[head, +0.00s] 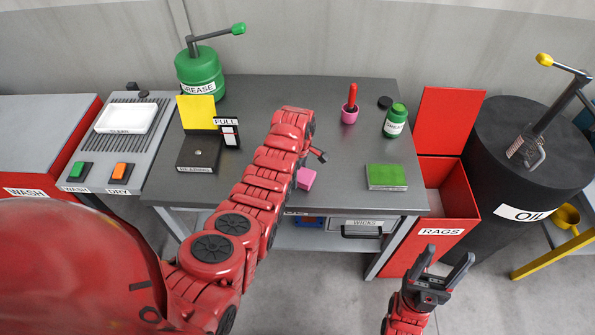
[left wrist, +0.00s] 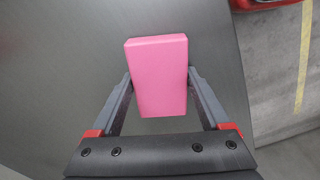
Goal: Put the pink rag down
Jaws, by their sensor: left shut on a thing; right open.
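The pink rag (head: 306,178) is a small pink block over the front middle of the grey table (head: 255,110). In the left wrist view the rag (left wrist: 157,75) sits between the two fingers of my left gripper (left wrist: 159,80), which is shut on its sides. In the head view my left arm hides most of this gripper. I cannot tell whether the rag touches the tabletop or hangs just above it. My right gripper (head: 445,262) is open and empty, low in front of the red rags bin (head: 440,225).
A green block (head: 386,177) lies right of the rag. Behind it stand a pink cup with a red handle (head: 350,108) and a green jar (head: 395,121). A green grease can (head: 200,72) is at back left; a black oil drum (head: 520,165) stands right. Tabletop between rag and green block is clear.

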